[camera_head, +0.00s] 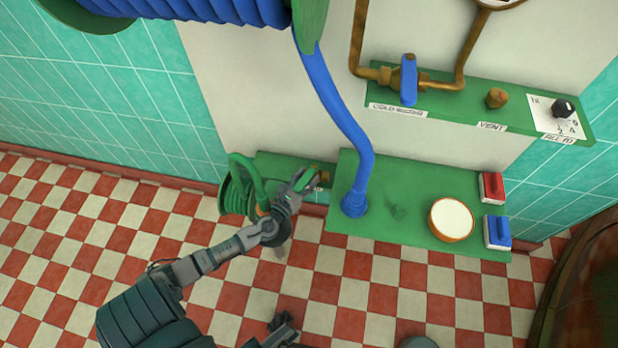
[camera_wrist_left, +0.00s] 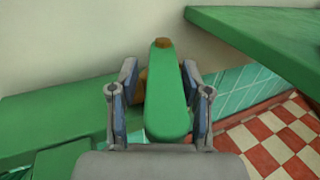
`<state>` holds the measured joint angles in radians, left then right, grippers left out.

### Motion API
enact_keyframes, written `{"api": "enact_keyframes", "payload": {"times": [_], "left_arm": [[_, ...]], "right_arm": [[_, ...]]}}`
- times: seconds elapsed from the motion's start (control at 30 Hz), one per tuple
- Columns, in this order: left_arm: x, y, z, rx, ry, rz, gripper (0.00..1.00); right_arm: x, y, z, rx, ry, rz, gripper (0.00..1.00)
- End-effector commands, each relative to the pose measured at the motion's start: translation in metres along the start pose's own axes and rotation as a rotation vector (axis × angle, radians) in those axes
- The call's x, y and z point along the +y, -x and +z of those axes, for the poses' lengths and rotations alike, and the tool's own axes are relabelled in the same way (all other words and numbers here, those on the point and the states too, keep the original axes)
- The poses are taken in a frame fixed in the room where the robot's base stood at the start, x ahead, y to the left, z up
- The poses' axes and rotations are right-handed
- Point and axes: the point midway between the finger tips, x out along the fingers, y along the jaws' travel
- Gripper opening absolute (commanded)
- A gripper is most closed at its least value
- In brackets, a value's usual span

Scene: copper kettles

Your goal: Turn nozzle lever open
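The green nozzle lever (camera_wrist_left: 166,100) stands between the two fingers of my left gripper (camera_wrist_left: 165,100) in the left wrist view. It has a brown tip at its far end. The fingers are apart, one on each side, with a narrow gap showing at the left; contact at the right is unclear. In the head view my left gripper (camera_head: 304,181) reaches the small green fixture beside the bench, and the lever is mostly hidden. My right gripper (camera_head: 282,322) is small and dark at the bottom edge, away from the lever; its opening is unclear.
A coiled green hose (camera_head: 235,196) hangs left of my left gripper. A green bench (camera_head: 400,238) with a blue hose (camera_head: 343,120) and a round white-topped gauge (camera_head: 451,219) stands to the right. A blue valve handle (camera_head: 409,80) is above. Checkered floor (camera_head: 60,240) is clear at left.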

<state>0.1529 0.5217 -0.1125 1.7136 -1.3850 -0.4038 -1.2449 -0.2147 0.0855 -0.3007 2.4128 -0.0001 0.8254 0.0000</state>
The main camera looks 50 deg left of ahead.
Motion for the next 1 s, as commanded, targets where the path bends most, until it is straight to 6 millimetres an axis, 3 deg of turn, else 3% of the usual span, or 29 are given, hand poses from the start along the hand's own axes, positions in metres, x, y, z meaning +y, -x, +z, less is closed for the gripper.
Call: {"api": "enact_keyframes", "payload": {"times": [0.33, 0.7, 1.0], "left_arm": [[-0.002, 0.004, 0.002, -0.004, -0.001, -0.001, 0.54], [0.001, 0.062, -0.001, 0.0, 0.002, -0.001, 0.54], [0.002, 0.074, -0.001, -0.003, 0.003, 0.0, 0.54]], "right_arm": [[0.001, 0.003, -0.002, -0.01, 0.001, 0.002, 0.4], [-0.001, 0.002, -0.002, -0.005, 0.0, -0.001, 0.4], [0.0, 0.002, -0.002, -0.004, 0.0, -0.001, 0.4]]}}
